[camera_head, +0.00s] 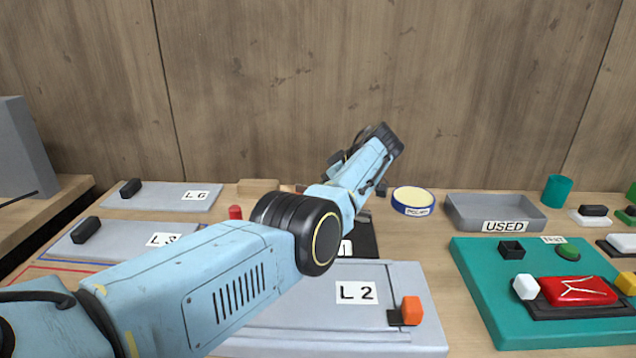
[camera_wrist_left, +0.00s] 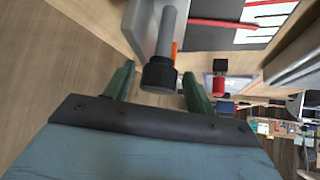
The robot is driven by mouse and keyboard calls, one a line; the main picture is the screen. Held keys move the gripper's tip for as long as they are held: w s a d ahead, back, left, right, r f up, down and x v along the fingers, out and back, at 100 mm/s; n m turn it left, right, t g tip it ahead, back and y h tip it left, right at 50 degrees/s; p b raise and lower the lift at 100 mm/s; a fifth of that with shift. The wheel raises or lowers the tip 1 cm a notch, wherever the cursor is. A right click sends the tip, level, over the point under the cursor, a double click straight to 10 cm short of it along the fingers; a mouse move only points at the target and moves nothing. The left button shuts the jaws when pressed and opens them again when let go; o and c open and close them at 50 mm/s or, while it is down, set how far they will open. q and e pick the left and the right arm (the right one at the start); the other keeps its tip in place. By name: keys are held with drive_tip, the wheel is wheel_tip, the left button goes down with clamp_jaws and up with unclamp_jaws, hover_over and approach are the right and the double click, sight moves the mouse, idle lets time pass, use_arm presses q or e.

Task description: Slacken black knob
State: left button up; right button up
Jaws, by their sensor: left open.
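In the left wrist view a black knob (camera_wrist_left: 158,75) sits on the end of a grey rod (camera_wrist_left: 168,32). My left gripper (camera_wrist_left: 158,80) is open, its two green fingers on either side of the knob. A gap shows between the knob and each finger; whether the knob is fully between the tips in depth I cannot tell. In the head view my left arm reaches across the middle toward the back wall, and its fingers and this knob are hidden behind the wrist. My right gripper is in neither view.
Grey plates L6 (camera_head: 170,200), L3 (camera_head: 120,243) and L2 (camera_head: 390,275) lie on the bench. A round blue-rimmed dish (camera_head: 413,209), a grey USED tray (camera_head: 460,217) and a teal board (camera_head: 480,300) with a red pouch (camera_head: 578,290) stand to the right. The wooden wall (camera_head: 400,70) rises behind.

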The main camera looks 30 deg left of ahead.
use_arm(q)
drive_tip(key=shift+a+f, duration=0.2)
drive_tip(key=shift+d+r, duration=0.15)
drive_tip(key=shift+r, duration=0.1)
drive_tip(key=shift+s+d+r+p, duration=0.1)
drive_tip(key=shift+d+r+p, duration=0.25)
drive_tip(key=shift+r, duration=0.55)
drive_tip(key=p+v, duration=0.1)
drive_tip(key=v, duration=0.9)
drive_tip(key=shift+d, duration=0.3)
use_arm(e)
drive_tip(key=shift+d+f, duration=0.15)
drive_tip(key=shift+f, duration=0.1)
